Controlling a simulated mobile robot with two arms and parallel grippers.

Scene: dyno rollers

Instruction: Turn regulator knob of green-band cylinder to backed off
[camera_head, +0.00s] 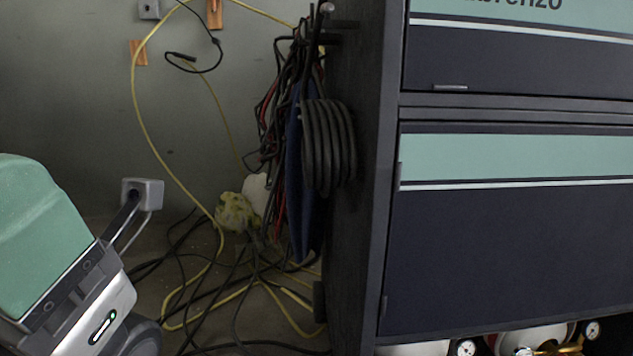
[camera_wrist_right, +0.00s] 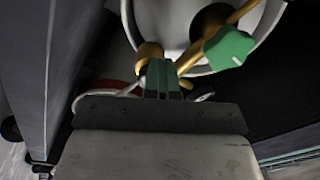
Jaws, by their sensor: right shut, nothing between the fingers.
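In the right wrist view, a pale grey cylinder (camera_wrist_right: 173,22) stands above my gripper, with brass fittings in front of it. A green knob (camera_wrist_right: 228,48) sits on the brass at the upper right. My right gripper (camera_wrist_right: 159,72) is shut and empty, its fingers overlapping a brass fitting (camera_wrist_right: 150,54) in the picture, left of the green knob and apart from it. I cannot tell whether they touch the fitting. No green band is visible on the cylinder. In the head view, cylinder tops (camera_head: 530,338) show at the bottom right. My left gripper is not in view.
A dark cabinet (camera_head: 510,260) with teal stripes stands above the cylinders. Two gauges, one left (camera_head: 466,348) and one right (camera_head: 592,330), show below it. Coiled hose (camera_head: 328,148) and cables hang on its left side. Yellow and black cables (camera_head: 245,285) lie tangled on the floor.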

